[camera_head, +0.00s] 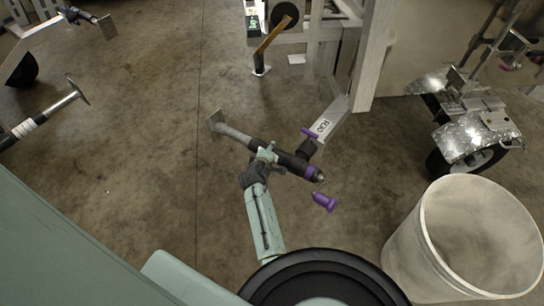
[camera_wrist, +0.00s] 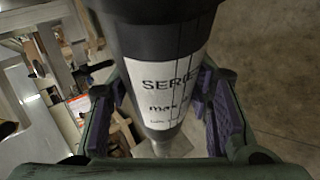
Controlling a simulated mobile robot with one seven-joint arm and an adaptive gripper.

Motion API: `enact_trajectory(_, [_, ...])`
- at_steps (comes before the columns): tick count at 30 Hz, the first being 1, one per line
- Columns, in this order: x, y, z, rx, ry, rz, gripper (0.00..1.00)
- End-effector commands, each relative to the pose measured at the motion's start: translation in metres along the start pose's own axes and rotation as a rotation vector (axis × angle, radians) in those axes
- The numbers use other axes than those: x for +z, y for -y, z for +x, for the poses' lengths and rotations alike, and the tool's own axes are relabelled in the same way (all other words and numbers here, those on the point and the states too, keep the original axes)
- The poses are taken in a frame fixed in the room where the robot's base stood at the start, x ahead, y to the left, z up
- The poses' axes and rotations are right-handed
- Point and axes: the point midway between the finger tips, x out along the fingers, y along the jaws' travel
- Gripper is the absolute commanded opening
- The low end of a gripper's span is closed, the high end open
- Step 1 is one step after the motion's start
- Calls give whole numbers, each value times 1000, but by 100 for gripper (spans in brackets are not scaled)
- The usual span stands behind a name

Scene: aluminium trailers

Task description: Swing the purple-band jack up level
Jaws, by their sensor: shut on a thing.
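The purple-band jack (camera_head: 290,160) is a dark tube with a purple band near its lower-right end. Its grey inner leg and square foot plate (camera_head: 215,120) point to the upper left. It lies slantwise across the head view, beside the trailer's pale beam (camera_head: 335,112); its exact tilt is hard to judge. My gripper (camera_head: 262,160) is shut around the tube near its middle. In the wrist view the dark tube with a white label (camera_wrist: 165,80) sits between my purple-padded fingers (camera_wrist: 165,110). A black mount with a small purple handle (camera_head: 309,131) adjoins the jack.
A purple knobbed piece (camera_head: 324,201) shows just below the jack's end. A large white bin (camera_head: 465,235) stands at the lower right. A wheeled trailer part (camera_head: 470,120) is at the right. Another jack (camera_head: 45,115) reaches in from the left. Bare concrete lies left of the jack.

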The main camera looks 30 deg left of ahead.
Motion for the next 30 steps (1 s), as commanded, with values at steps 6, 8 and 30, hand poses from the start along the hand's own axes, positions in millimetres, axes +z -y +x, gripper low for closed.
enact_trajectory(6, [-5, -16, -7, 42, -60, 78, 0])
enact_trajectory(8, [-5, -18, -8, 47, -68, 88, 0])
enact_trajectory(30, [-4, -20, -9, 56, -80, 108, 57])
